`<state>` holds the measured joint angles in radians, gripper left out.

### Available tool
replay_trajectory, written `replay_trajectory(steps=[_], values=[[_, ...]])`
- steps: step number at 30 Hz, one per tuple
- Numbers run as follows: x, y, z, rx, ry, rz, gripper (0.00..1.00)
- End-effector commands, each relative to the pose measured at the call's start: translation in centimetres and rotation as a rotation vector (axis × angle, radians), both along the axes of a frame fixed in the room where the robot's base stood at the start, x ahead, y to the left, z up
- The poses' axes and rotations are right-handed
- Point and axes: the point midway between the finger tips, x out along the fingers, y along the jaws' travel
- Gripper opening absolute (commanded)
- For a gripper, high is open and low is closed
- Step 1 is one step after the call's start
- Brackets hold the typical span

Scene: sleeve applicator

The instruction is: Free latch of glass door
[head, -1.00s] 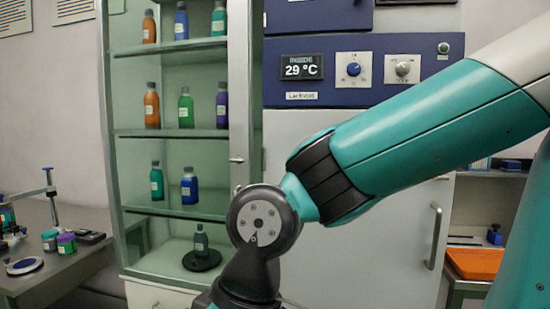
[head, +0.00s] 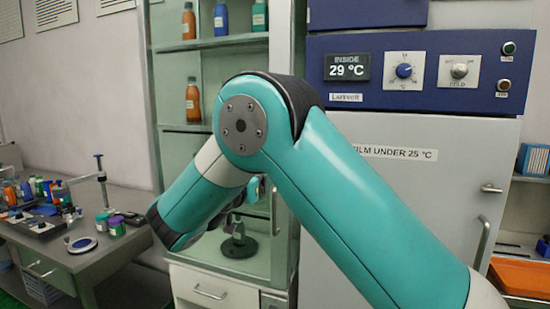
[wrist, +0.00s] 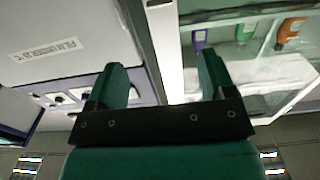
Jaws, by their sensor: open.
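The glass-fronted cabinet (head: 288,60) stands left of the fridge in the head view, its middle hidden behind my arm. A slim upright handle (head: 273,210) shows on its right-hand frame. I cannot make out the latch in either current view; my arm covers much of that frame. In the wrist view my gripper (wrist: 160,64) is open and empty, its two green fingers apart. A pale upright frame edge (wrist: 166,45) lies beyond the gap between them, with the glass and bottles to the right. I cannot tell whether the fingers touch anything.
The white fridge (head: 400,190) has a blue panel (head: 430,70) reading 29 °C and a door handle (head: 481,245). Bottles, including an orange one (head: 193,100), stand on the cabinet shelves. A cluttered bench (head: 60,255) is at left, an orange tray (head: 520,277) at right.

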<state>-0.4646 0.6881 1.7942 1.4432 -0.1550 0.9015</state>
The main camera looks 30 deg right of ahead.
Motion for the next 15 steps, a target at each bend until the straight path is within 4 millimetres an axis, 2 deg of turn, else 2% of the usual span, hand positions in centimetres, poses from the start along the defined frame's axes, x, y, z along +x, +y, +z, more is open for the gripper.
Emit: replay_trajectory(steps=[5, 15], values=[[1.3, -1.9, 0.5, -0.007, -0.006, -0.006, 0.77], [6.1, -8.0, 0.6, -0.004, -0.003, -0.007, 0.77]])
